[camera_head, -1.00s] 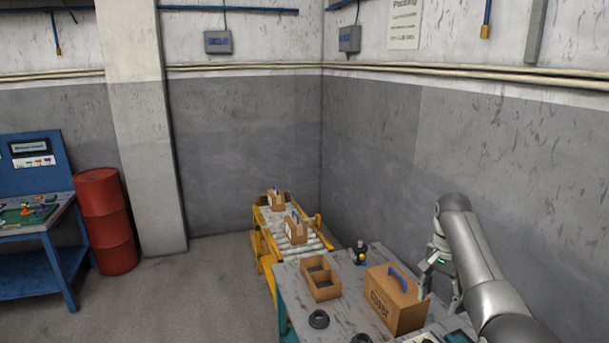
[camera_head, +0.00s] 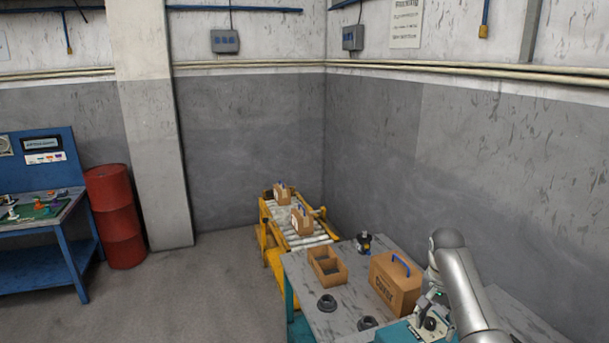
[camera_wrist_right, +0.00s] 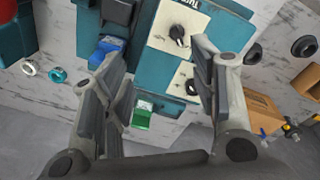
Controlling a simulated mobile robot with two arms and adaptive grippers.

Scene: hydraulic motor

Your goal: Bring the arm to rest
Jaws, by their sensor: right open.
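My right arm comes in at the lower right of the head view. Its gripper (camera_head: 432,302) hangs over the workbench (camera_head: 300,275), beside the teal unit with a white panel (camera_head: 400,333) and just right of the closed cardboard box with a blue handle (camera_head: 390,288). In the right wrist view the gripper (camera_wrist_right: 158,65) has its fingers wide apart with nothing between them. Behind them show the teal unit with a black knob (camera_wrist_right: 180,35) and a green bin (camera_wrist_right: 142,115). My left gripper is not in view.
An open divided box (camera_head: 340,275) and dark rings (camera_head: 326,304) stand on the bench. A yellow roller conveyor (camera_head: 268,232) carries small boxes behind it. A red barrel (camera_head: 116,215) and blue workstation (camera_head: 45,262) are at left. The floor between is clear.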

